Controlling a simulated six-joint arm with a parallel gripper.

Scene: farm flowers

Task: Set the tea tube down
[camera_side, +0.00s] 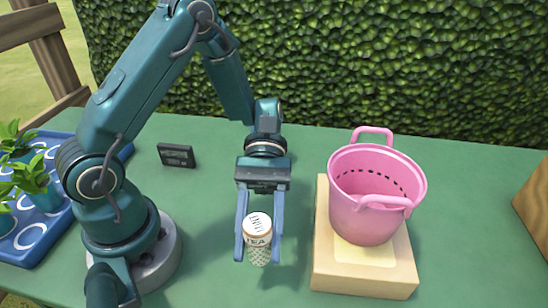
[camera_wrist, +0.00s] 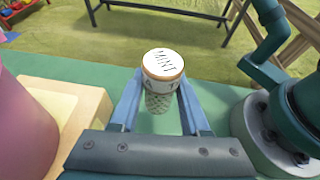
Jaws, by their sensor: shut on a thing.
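The tea tube (camera_side: 258,240) is a small upright cylinder with a patterned side, a label band and a white lid marked "MINT". It also shows in the wrist view (camera_wrist: 162,70), upright between the two fingers. My gripper (camera_side: 259,250) is shut on the tube, with one blue finger on each side. The tube is over the green table, left of the pink basket. I cannot tell whether its base touches the table. In the wrist view my gripper (camera_wrist: 160,108) holds the tube near the table's edge.
A pink basket (camera_side: 372,195) stands on a pale wooden block (camera_side: 365,282) to the right. A blue tray (camera_side: 45,235) with potted plants is at the far left. A small dark sign (camera_side: 176,155) lies behind. The green table (camera_side: 470,225) is clear right of the block.

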